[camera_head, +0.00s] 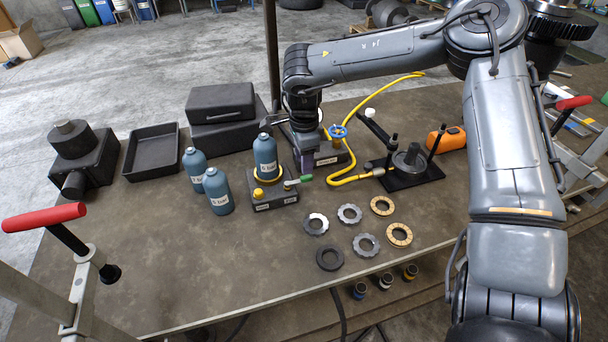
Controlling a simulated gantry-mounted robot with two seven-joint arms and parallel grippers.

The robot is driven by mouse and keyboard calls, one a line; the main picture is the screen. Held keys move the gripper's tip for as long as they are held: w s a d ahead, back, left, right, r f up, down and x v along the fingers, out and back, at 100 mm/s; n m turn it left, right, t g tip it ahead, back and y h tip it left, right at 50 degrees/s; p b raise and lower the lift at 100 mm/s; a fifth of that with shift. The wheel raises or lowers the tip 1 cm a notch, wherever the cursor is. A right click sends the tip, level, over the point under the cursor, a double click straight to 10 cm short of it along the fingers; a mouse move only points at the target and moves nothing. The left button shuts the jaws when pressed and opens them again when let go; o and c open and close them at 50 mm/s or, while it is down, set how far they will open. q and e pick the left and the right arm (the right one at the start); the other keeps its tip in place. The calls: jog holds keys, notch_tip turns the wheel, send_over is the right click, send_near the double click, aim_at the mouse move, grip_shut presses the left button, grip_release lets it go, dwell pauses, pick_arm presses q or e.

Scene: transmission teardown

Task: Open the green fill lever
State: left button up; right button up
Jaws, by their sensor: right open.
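The green fill lever (306,178) sticks out to the right from a small metal valve (291,184) on the dark fill station (274,200). A blue bottle (265,158) stands upright in the station's yellow ring, and a yellow knob (258,193) sits at its front left. My right gripper (305,172) points down just behind the lever and is open. At this size I cannot tell whether its fingers touch the lever. My left gripper is not in view.
Two blue bottles (217,192) stand left of the station. Several rings (349,214) lie to its front right. A blue valve wheel (337,131) and yellow hose (343,178) are close on the gripper's right. A black tray (130,155) stands farther left.

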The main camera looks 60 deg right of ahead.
aim_at(304, 177)
jog(key=shift+f+b, duration=0.3)
jog(key=shift+f, duration=2.35)
grip_shut()
